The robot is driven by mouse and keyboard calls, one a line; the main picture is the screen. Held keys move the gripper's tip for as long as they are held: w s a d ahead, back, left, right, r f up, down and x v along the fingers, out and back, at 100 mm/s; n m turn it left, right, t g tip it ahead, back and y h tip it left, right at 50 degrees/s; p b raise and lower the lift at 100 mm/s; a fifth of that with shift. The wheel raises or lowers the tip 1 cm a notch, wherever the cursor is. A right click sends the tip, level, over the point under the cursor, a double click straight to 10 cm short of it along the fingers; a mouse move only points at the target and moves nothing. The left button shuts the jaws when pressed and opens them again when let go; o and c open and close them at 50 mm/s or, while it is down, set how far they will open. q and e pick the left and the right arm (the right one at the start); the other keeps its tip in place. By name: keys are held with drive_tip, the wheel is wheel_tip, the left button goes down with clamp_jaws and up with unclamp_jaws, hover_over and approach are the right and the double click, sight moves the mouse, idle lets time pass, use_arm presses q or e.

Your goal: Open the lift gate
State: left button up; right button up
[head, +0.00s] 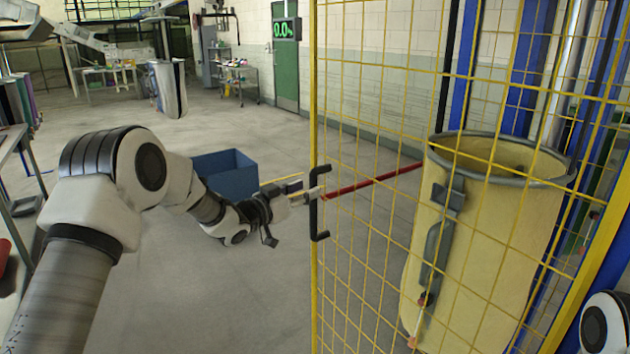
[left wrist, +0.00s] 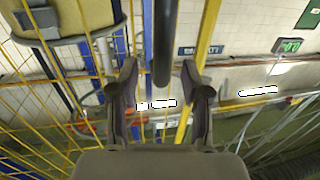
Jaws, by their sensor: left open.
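The lift gate (head: 315,90) is a yellow wire-mesh panel on the right half of the head view. A black bracket-shaped handle (head: 314,222) stands upright on its left edge post. My left gripper (head: 303,192) is at the middle of the handle, coming from the left. In the left wrist view, the open fingers (left wrist: 160,78) point at the dark handle bar (left wrist: 163,40), which shows between their tips. I cannot tell whether either finger touches it. The gate's yellow post (left wrist: 203,45) runs just right of the bar. My right gripper is not in view.
Behind the mesh stands a large yellow bag-like container (head: 480,235) with a grey rim, between blue posts (head: 522,80). A red bar (head: 375,180) runs behind the mesh. A blue bin (head: 225,175) sits beyond my left arm. The floor left of the gate is mostly clear.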

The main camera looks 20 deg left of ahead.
sight(311, 187)
use_arm(q)
drive_tip(key=x, duration=0.2)
drive_tip(key=p+x, duration=0.1)
drive_tip(key=x, duration=0.1)
drive_tip(key=shift+w+a+f, duration=0.15)
drive_tip(key=shift+a, duration=0.1)
drive_tip(key=shift+d, duration=0.15)
drive_tip(key=shift+c, duration=0.3)
clamp_jaws()
